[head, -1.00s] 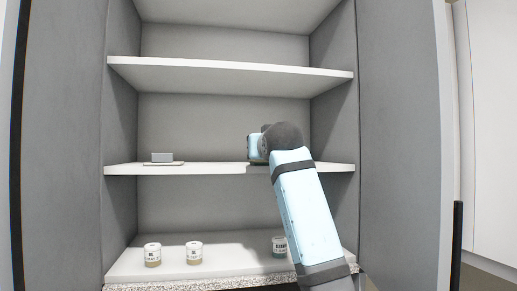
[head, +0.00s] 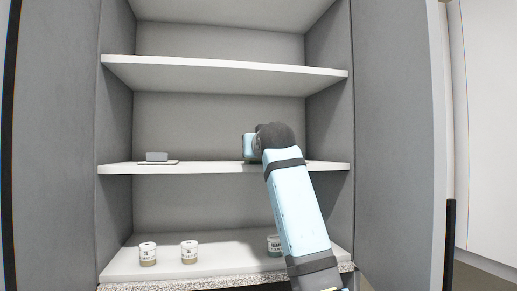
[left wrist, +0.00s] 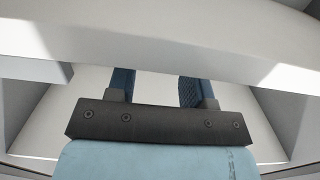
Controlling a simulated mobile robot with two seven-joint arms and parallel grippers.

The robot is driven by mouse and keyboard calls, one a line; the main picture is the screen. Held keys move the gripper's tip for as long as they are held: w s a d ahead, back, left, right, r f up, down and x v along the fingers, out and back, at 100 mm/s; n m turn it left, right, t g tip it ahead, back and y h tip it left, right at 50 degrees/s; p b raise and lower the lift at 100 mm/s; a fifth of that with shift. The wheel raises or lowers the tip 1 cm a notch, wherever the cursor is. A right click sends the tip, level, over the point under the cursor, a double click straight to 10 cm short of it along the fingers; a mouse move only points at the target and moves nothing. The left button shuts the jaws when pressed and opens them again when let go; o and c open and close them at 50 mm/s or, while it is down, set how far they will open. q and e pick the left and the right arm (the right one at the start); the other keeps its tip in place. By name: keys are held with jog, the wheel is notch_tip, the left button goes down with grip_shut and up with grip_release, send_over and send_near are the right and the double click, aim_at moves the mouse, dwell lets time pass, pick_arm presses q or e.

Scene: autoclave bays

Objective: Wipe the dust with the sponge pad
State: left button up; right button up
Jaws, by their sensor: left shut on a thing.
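My left gripper (head: 250,147) is at the front of the middle shelf (head: 215,167), right of its middle. In the left wrist view its two dark blue fingers (left wrist: 157,85) stand apart, and a white shelf edge (left wrist: 160,45) hides their tips. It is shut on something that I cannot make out. A small grey block (head: 157,156) sits on a thin white tray (head: 173,162) at the left of the middle shelf, well apart from the gripper; I cannot tell whether it is the sponge pad. No dust can be made out. My right gripper is not in view.
Two labelled jars (head: 148,254) (head: 190,252) stand at the left of the bottom shelf (head: 225,262). A third jar (head: 274,245) is partly behind my arm. The upper shelf (head: 225,72) is empty. Grey cabinet walls (head: 395,130) close in both sides.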

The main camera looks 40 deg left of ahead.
pick_arm(q)
jog(key=shift+s+a+f, duration=0.1)
jog(key=shift+a, duration=0.05)
jog(key=shift+s+a, duration=0.85)
jog(key=shift+s, duration=0.2)
jog(key=shift+s+a, duration=0.1)
jog(key=shift+s, duration=0.05)
jog(key=shift+s+a, duration=0.9)
jog(key=shift+s, duration=0.15)
jog(key=shift+s+a, duration=0.9)
jog(key=shift+s, duration=0.25)
jog(key=shift+s+a, duration=0.1)
jog(key=shift+s, duration=0.05)
jog(key=shift+s+a, duration=0.8)
jog(key=shift+s, duration=0.25)
jog(key=shift+s, duration=0.1)
